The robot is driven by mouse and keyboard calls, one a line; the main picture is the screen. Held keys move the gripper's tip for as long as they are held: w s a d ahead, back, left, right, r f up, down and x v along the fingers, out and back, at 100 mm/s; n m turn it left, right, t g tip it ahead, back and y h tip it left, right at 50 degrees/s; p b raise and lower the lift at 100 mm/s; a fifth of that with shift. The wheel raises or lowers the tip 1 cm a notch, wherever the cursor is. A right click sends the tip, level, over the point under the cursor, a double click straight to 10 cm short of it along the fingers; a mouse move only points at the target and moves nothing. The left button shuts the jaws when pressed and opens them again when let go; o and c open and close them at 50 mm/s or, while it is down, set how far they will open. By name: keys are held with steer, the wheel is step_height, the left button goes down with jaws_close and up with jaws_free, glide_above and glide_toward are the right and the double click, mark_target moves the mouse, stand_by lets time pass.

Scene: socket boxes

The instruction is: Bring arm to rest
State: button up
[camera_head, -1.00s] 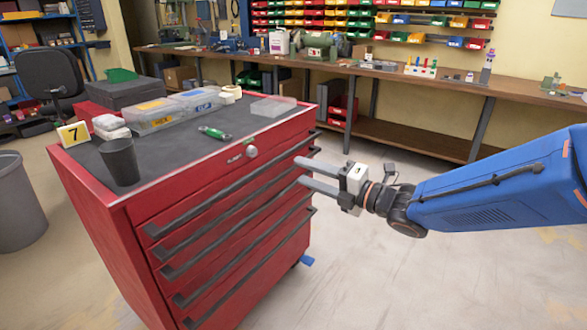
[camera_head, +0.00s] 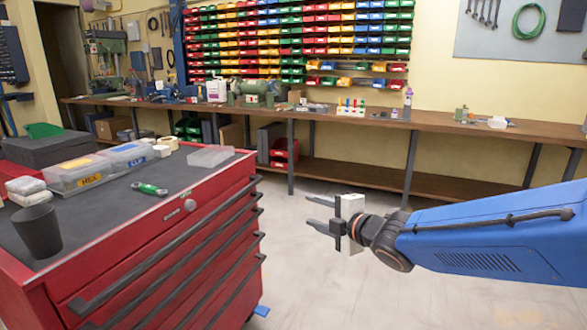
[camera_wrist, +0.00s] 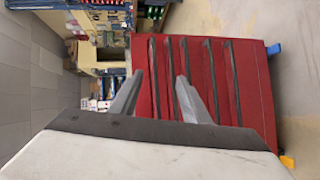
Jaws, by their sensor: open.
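My gripper (camera_head: 320,213) is held out in front of me at the end of my blue arm, to the right of the red tool cabinet (camera_head: 190,235). Its two grey fingers are apart with nothing between them. In the wrist view the open fingers (camera_wrist: 157,95) show against the drawer fronts of the red cabinet (camera_wrist: 250,85), which appears turned on its side. The fingers look clear of the cabinet in the head view.
On the cabinet top are socket boxes (camera_head: 78,172), a dark cup (camera_head: 38,232), a green-handled tool (camera_head: 150,188) and a clear tray (camera_head: 210,156). A long workbench (camera_head: 430,118) runs along the back wall. The floor (camera_head: 300,285) between is open.

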steer(key=s+d+f+m+g+h, duration=0.1)
steer(key=s+d+f+m+h, duration=0.1)
steer(key=s+d+m+h, duration=0.5)
steer(key=d+f+m+h, duration=0.15)
steer(key=d+m, duration=0.45)
steer(key=d, duration=0.6)
steer(key=s+d+f+m+g, duration=0.2)
steer(key=s+m, duration=0.3)
steer(key=s, duration=0.5)
steer(key=s+d+f+m+g, duration=0.3)
steer(key=s+m, duration=0.3)
steer(key=s, duration=0.5)
steer(key=shift+s+d+f+g+h, duration=0.2)
steer(key=shift+f+g+h, duration=0.15)
steer(key=shift+f+g, duration=0.5)
steer(key=shift+r, duration=0.1)
